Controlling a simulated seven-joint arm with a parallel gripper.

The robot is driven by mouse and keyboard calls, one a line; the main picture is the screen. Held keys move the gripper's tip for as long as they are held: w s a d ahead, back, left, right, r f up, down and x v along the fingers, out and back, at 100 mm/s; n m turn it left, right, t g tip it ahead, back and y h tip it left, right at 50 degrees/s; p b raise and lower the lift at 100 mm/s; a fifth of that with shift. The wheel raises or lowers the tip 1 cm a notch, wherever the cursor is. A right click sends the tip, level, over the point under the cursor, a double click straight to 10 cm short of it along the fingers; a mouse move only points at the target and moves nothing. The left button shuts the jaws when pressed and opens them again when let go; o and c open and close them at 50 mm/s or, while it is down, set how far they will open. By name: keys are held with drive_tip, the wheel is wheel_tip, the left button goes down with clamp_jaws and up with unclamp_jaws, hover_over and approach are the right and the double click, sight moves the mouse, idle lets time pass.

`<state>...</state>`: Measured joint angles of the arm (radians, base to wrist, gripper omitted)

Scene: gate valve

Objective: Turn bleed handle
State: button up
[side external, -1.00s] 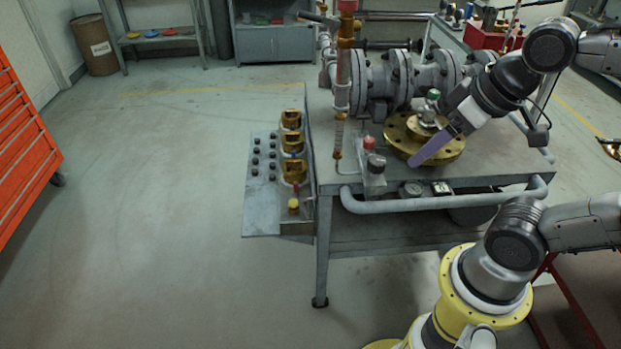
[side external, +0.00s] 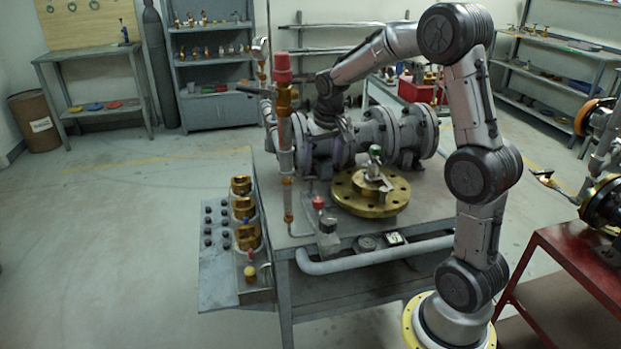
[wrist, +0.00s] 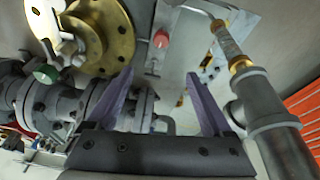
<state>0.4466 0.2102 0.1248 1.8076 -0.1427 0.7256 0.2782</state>
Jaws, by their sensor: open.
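My gripper (side external: 334,156) points down near the flanged grey pipe, behind the brass disc (side external: 372,192). In the wrist view its two purple fingers (wrist: 162,98) are spread wide with nothing between them. A small red knob (side external: 318,202) stands on a grey block at the table's front; it shows beyond the fingertips in the wrist view (wrist: 161,38). A green knob (side external: 375,151) tops the brass disc's stem; it also shows in the wrist view (wrist: 46,73). No label shows which fitting is the bleed handle. Contact with the pipe cannot be judged.
A red-capped riser (side external: 284,120) stands left of my gripper, close to the pipe. The flanged grey pipe (side external: 378,136) runs along the table's back. A panel with brass fittings (side external: 222,270) hangs at the table's left. Open floor lies left.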

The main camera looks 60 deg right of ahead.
sight(311, 177)
drive_tip(key=w+d+f+m, duration=0.1)
drive_tip(key=w+d+m, duration=0.1)
drive_tip(key=w+d, duration=0.3)
drive_tip(key=shift+t+h, duration=0.4)
drive_tip(key=x, duration=1.3)
drive_tip(key=shift+d+f, duration=0.1)
drive_tip(key=shift+f, duration=0.1)
clamp_jaws()
